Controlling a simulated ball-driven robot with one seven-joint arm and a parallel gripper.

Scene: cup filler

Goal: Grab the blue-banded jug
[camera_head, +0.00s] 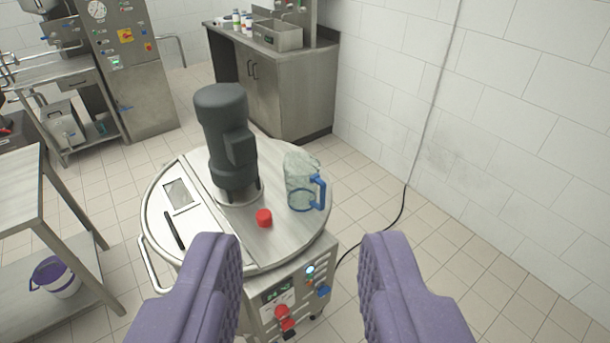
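The jug (300,172) is clear, with a blue handle (319,192) on its right side and a blue band around its base. It stands upright on the right part of the round steel machine top (285,236). My gripper (299,245) is open, with its two purple padded fingers wide apart in the foreground. The jug appears beyond the fingertips, between them in the picture and apart from them. Nothing is between the fingers.
A dark motor housing (226,140) stands left of the jug, and a red cap (264,218) lies in front of it. A control panel (290,300) is on the machine's front. A steel cabinet (285,95) stands behind; a shelf table (22,200) is left.

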